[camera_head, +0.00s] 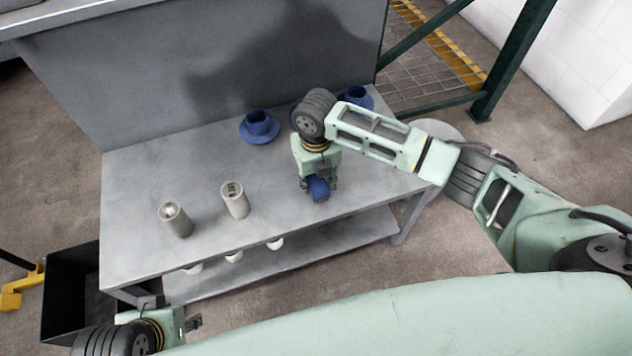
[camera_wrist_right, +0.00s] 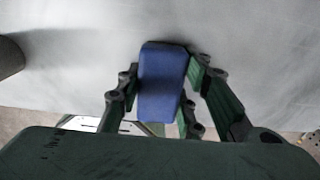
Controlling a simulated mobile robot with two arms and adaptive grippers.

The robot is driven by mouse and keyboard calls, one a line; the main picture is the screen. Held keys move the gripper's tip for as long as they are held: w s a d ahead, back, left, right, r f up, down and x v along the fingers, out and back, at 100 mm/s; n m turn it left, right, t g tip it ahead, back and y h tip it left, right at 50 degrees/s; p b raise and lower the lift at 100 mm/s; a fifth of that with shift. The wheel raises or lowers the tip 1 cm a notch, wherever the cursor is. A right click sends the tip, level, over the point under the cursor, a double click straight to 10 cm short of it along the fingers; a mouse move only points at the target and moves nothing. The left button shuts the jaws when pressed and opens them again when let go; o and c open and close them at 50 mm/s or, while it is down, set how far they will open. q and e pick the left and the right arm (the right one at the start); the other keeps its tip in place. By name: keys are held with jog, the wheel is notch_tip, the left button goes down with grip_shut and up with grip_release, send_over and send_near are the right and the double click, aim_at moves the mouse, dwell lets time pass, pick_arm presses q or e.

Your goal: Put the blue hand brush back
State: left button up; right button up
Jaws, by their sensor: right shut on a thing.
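The blue hand brush (camera_head: 318,188) is held in my right gripper (camera_head: 318,194) over the front right part of the grey table. In the right wrist view the brush is a blue block (camera_wrist_right: 162,80) between the two fingers of the right gripper (camera_wrist_right: 165,95). The gripper hides part of it, and I cannot tell whether it touches the table. My left gripper (camera_head: 191,323) is at the lower left, in front of the table. It shows only in part, and its opening is unclear.
The grey table (camera_head: 140,170) bears two grey cylinders (camera_head: 176,220) (camera_head: 235,200) at left. Blue cup-like pieces on round bases (camera_head: 257,123) (camera_head: 357,97) stand along the back panel (camera_head: 110,90). A lower shelf (camera_head: 330,235) holds white items. A black bin (camera_head: 70,295) stands left.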

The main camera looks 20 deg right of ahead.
jog(key=shift+r, duration=0.1)
jog(key=shift+f, duration=0.2)
jog(key=o, duration=1.1)
jog(key=shift+r, duration=0.15)
